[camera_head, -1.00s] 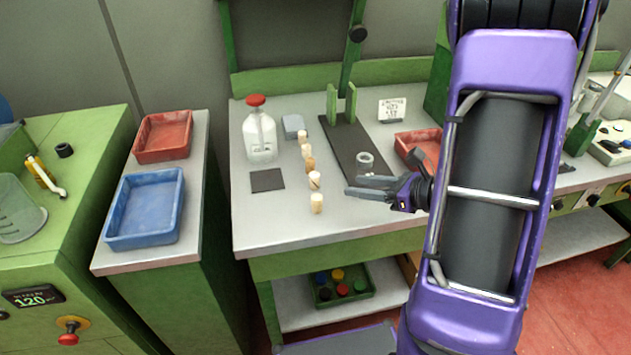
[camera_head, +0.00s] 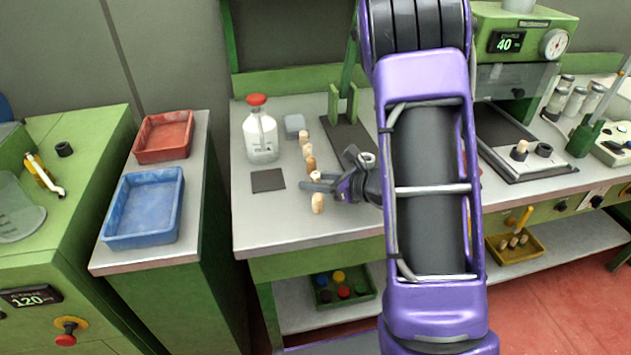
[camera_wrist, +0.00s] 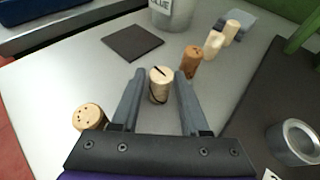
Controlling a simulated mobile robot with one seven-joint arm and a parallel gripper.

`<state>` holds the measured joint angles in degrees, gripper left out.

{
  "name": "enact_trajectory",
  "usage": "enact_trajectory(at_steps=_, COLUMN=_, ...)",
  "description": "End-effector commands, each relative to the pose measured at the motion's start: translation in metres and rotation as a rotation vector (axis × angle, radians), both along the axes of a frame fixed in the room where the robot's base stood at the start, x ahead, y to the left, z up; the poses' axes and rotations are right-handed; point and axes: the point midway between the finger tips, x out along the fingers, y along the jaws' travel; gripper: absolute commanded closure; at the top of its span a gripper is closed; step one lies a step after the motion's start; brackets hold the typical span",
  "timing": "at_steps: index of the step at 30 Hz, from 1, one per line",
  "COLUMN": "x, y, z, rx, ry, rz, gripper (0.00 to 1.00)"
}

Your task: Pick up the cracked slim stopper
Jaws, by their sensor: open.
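The cracked slim stopper (camera_wrist: 160,84) stands upright on the grey bench in the wrist view, pale, with a dark crack across its top and down its side. My gripper (camera_wrist: 155,82) is open, with one finger on each side of this stopper and a gap visible around it. In the head view my gripper (camera_head: 306,182) is low over the bench, and its fingers mostly hide the cracked stopper. A pale stopper with dark specks on top (camera_wrist: 88,116) stands left of my fingers; the head view shows it in front of them (camera_head: 318,204).
A browner stopper (camera_wrist: 191,61) stands just beyond the cracked one, with paler stoppers (camera_wrist: 214,43) behind. A dark square mat (camera_head: 268,181) and a red-capped bottle (camera_head: 261,130) are to the left. A metal ring (camera_wrist: 295,141) sits on the dark strip at right.

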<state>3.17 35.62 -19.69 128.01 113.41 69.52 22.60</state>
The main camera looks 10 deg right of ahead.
Motion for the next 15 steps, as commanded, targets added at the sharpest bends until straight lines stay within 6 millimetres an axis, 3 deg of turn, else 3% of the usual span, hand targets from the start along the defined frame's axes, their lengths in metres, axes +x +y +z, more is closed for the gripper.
enact_trajectory(at_steps=6, x=0.0004, y=0.0002, z=-0.0001, rx=0.001, ry=0.001, rz=0.000, gripper=0.57)
enact_trajectory(at_steps=13, x=0.0003, y=0.0001, z=0.0000, rx=0.000, ry=0.000, rz=-0.001, gripper=0.98)
enact_trajectory(at_steps=15, x=0.0002, y=0.0001, z=0.0000, rx=0.000, ry=0.000, rz=-0.001, gripper=1.00)
